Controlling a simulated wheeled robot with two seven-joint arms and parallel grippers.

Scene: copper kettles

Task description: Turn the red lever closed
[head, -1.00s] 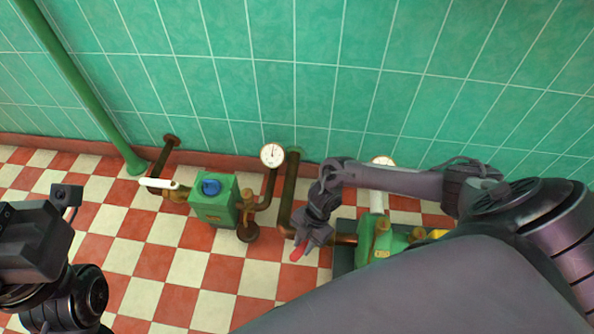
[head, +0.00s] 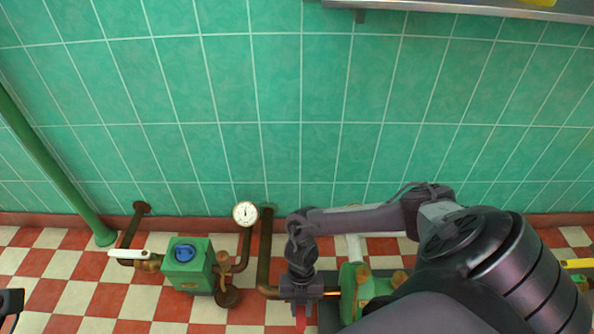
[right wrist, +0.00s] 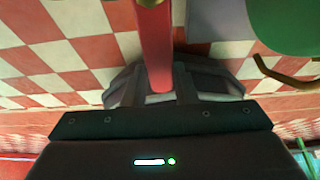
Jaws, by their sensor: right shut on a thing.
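The red lever (head: 301,317) shows as a small red piece below my right gripper in the head view, at the bottom edge. In the right wrist view the red lever (right wrist: 154,45) runs down from the top middle into the jaws. My right gripper (head: 300,298) is shut on it; in the right wrist view the fingers (right wrist: 158,88) stand on both sides of the lever. My own arm and hand hide most of the lever's mount and the pipe near it. Only a small dark tip of my left arm shows at the left edge, and its gripper cannot be made out.
A green box with a blue knob (head: 186,254) stands left, with a white lever (head: 128,254) and a gauge (head: 245,213). A green pump body (head: 358,288) sits right of the gripper, partly behind my arm. A green pole (head: 50,170) rises at left. A shelf (head: 470,10) juts out top right.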

